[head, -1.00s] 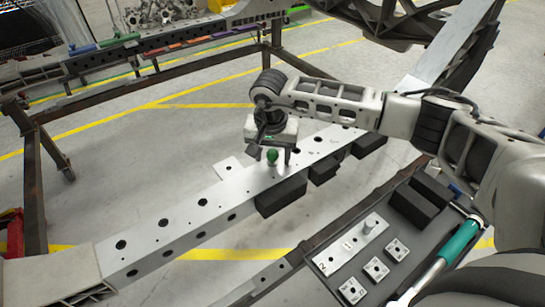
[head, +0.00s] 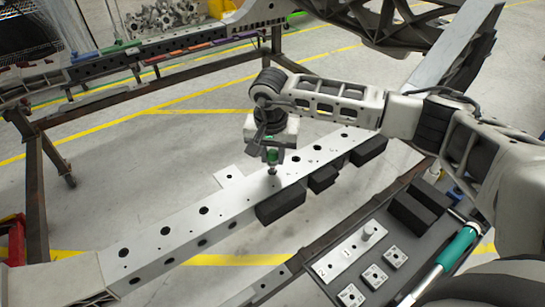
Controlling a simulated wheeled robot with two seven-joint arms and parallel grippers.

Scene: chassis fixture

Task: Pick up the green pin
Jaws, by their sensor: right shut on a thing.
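The green pin (head: 272,157) has a green head and a metal shank. It stands upright over the top of the light grey chassis rail (head: 190,228), near the rail's middle. My right gripper (head: 271,156) comes down from above and is shut on the green pin's head. The pin's lower end shows just at the rail's top face; I cannot tell whether it still sits in a hole. My left gripper is not in the view.
A dark tray (head: 327,296) at the lower right holds black blocks (head: 413,213), a numbered plate (head: 350,252), small square plates and a green-handled tool (head: 458,246). A brown frame (head: 33,190) stands left. Black blocks (head: 281,203) line the rail's near side.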

